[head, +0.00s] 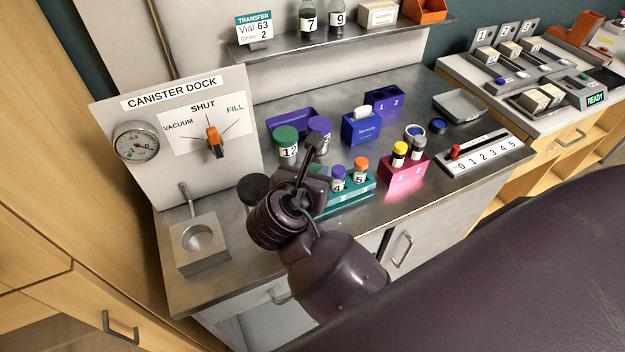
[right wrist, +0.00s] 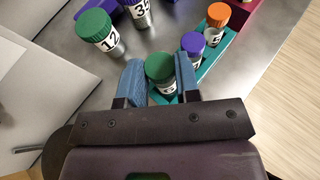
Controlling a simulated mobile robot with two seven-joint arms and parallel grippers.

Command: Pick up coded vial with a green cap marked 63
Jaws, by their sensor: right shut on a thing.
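My right gripper (head: 311,163) is over the left end of a teal rack (head: 352,195) on the steel bench. In the right wrist view, its blue fingers (right wrist: 162,60) stand on both sides of a green-capped vial (right wrist: 160,70) and are shut on it. The vial's label is mostly hidden, so I cannot read its number. It is at the rack; I cannot tell if it is lifted. Beside it in the rack stand a purple-capped vial (right wrist: 189,43) and an orange-capped vial (right wrist: 217,17). My left gripper is not in view.
A larger green-capped jar marked 12 (head: 286,142) and a purple-capped jar (head: 320,130) stand behind. A pink rack (head: 403,178) holds yellow- and grey-capped vials. The canister dock (head: 200,130) is left. A sign (head: 255,29) reads Vial 63, Cycles 2. A numbered slider (head: 485,153) is right.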

